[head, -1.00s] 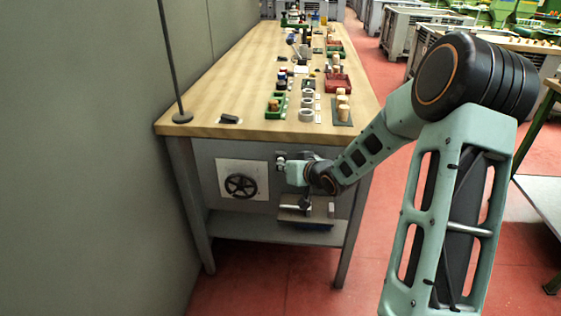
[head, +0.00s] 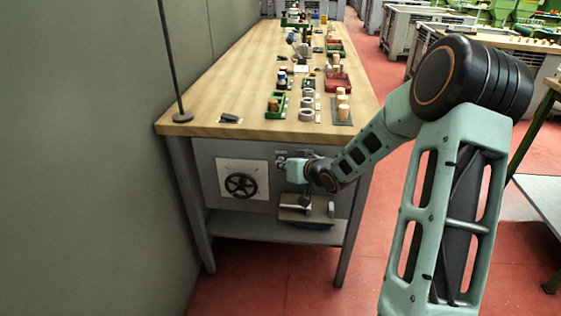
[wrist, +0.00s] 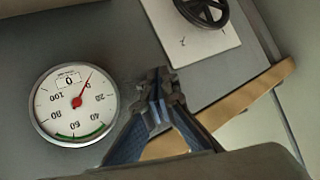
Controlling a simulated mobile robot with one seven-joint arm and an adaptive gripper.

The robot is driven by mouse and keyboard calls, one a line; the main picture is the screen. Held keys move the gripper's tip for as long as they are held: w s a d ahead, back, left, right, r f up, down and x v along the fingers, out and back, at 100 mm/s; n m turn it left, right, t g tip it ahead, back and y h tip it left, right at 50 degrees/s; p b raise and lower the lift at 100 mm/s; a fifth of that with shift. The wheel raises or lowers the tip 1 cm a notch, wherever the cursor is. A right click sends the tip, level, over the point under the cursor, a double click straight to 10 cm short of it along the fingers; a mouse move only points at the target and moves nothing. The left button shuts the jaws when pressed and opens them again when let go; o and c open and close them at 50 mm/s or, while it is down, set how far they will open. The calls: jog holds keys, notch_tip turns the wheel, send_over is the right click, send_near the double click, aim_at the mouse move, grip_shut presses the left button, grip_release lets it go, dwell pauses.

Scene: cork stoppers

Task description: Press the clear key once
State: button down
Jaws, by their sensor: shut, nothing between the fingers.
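My gripper (wrist: 165,100) is shut and empty, its fingers pointing at the grey front panel (wrist: 105,45) of the workbench. In the head view my gripper (head: 282,164) is small, below the bench top at the front. I cannot make out a clear key in either view; the fingers cover part of the panel. A round white gauge (wrist: 76,103) with a red needle, a green arc and a small window sits beside the fingers in the wrist view, appearing upside down. I cannot tell whether the fingertips touch the panel.
A black handwheel (head: 241,185) on a white plate is left of my gripper. A shelf (head: 270,231) lies below. The wooden bench top (head: 200,118) above carries trays, corks and rings. A grey wall (head: 80,170) stands at left.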

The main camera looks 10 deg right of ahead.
dwell(0.4)
jog(key=shift+s+a, duration=0.25)
jog(key=shift+s, duration=0.5)
jog(key=shift+s+a+b, duration=0.1)
jog(key=shift+s+a, duration=0.15)
jog(key=shift+s, duration=0.55)
jog(key=shift+s+a+b, duration=0.1)
jog(key=shift+s+a, duration=0.2)
jog(key=shift+s, duration=0.5)
jog(key=shift+s+a+b, duration=0.1)
jog(key=shift+s+a, duration=0.15)
jog(key=shift+s, duration=0.55)
